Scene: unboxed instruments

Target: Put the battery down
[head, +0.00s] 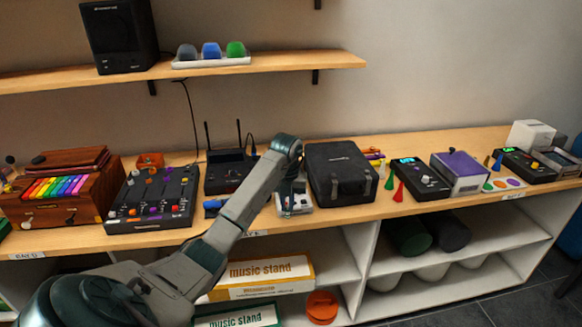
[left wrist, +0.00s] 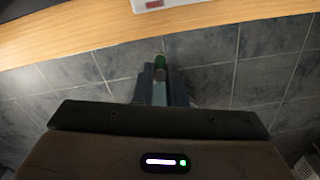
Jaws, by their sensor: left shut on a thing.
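My left gripper (head: 291,188) reaches over the front edge of the long wooden bench, between the black router-like device and the dark case. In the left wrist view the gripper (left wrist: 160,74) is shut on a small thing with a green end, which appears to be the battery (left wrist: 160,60). In the head view I cannot make out the battery at the gripper. A small white and grey box (head: 295,204) lies on the bench just by the gripper. My right gripper is not in view.
A black device with two antennas (head: 229,166) stands left of the gripper, and a dark case (head: 342,173) stands right. A mixer (head: 152,198) is further left. A small blue item (head: 213,206) lies near the bench edge (head: 372,213). Shelves below hold music stand boxes (head: 262,272).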

